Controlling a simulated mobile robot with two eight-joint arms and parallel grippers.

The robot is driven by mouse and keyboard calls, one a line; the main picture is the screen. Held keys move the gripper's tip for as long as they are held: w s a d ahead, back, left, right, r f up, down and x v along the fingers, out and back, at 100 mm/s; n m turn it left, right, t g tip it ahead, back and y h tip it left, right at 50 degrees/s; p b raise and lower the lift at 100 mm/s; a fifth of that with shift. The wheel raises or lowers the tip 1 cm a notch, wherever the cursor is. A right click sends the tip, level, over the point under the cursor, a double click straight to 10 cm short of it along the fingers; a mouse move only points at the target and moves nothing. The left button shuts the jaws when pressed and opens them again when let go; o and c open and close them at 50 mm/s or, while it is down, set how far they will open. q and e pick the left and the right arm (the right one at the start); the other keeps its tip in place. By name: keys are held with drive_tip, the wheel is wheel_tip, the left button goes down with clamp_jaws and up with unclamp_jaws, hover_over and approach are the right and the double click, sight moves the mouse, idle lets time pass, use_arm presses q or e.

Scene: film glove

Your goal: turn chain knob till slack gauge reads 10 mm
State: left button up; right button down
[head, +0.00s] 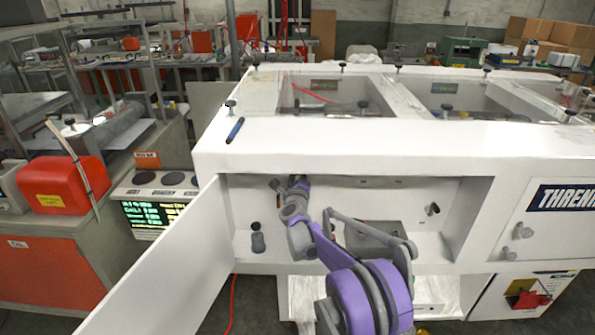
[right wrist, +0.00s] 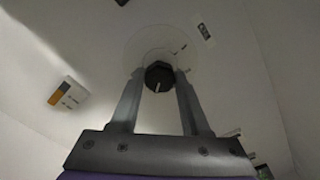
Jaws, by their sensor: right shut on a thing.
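A black knob (right wrist: 159,76) with a white pointer line sits on a pale round disc (right wrist: 141,46) on a white wall in the right wrist view. The pointer line points down in that view. My right gripper (right wrist: 160,82) is shut on the knob, one finger on each side. In the head view my right gripper (head: 290,186) reaches into the open compartment (head: 380,196) of the white machine. The knob cannot be made out clearly there. I cannot read a slack gauge in either view. My left gripper is not in view.
The open white door (head: 160,265) swings out at the left of the compartment. A dark knob-like part (head: 257,241) stands at the compartment's lower left, and another knob (head: 433,209) is on its right. A small label block (right wrist: 68,93) is left of the gripper in the wrist view.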

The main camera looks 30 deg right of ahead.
drive_tip(key=shift+m+p, duration=0.35)
drive_tip(key=shift+m, duration=0.75)
drive_tip(key=shift+c, duration=1.9)
unclamp_jaws()
drive_tip(key=b+v, duration=0.1)
drive_tip(key=v, duration=1)
drive_tip(key=shift+d, duration=0.1)
